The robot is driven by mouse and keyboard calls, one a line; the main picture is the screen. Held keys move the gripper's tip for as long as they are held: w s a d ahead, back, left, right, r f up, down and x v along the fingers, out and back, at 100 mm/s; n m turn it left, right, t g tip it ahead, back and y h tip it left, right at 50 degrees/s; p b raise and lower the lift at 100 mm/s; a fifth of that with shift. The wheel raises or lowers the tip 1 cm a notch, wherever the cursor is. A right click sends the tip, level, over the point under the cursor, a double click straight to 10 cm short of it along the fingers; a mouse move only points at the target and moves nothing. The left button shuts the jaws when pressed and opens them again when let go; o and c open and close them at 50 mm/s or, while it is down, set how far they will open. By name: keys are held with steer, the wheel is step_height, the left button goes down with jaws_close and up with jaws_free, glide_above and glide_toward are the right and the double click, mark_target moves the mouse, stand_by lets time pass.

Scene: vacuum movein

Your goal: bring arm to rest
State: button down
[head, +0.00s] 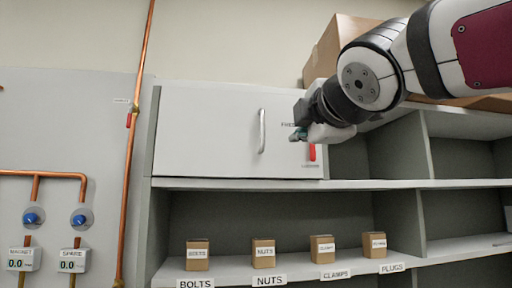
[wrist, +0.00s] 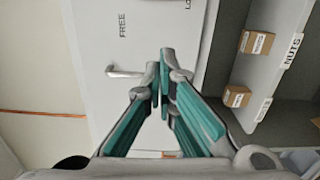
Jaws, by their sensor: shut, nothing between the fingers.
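My gripper (head: 302,134) is at the end of my raised arm, in front of the right part of a closed white cabinet door (head: 205,135). In the wrist view my gripper (wrist: 162,72) shows two teal-lined fingers with their tips together and nothing between them. The door's handle (head: 262,131) is left of the gripper in the head view. It also shows in the wrist view (wrist: 125,71), just left of the fingertips. I cannot tell how far the fingertips are from the door.
A red tag (head: 312,152) is on the door near my gripper. A cardboard box (head: 337,40) stands on top, behind my arm. Small labelled boxes, including the nuts box (head: 263,253), stand on the shelf below. A copper pipe (head: 137,120) runs up the wall on the left.

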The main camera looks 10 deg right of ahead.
stand_by(0.4)
steer(key=s+f+m+g, duration=0.4)
steer(key=s+f+m, duration=0.2)
steer(key=f, duration=0.8)
steer(key=s+f+m+g, duration=0.4)
steer(key=s+f+m, duration=0.2)
steer(key=f, duration=0.8)
steer(key=s+d+f+m+g+y, duration=0.1)
steer(key=s+f+m+g, duration=0.3)
steer(key=f, duration=1)
steer(key=s+m, duration=0.2)
steer(key=s, duration=0.1)
steer(key=shift+f+g, duration=0.3)
steer(key=shift+f, duration=0.05)
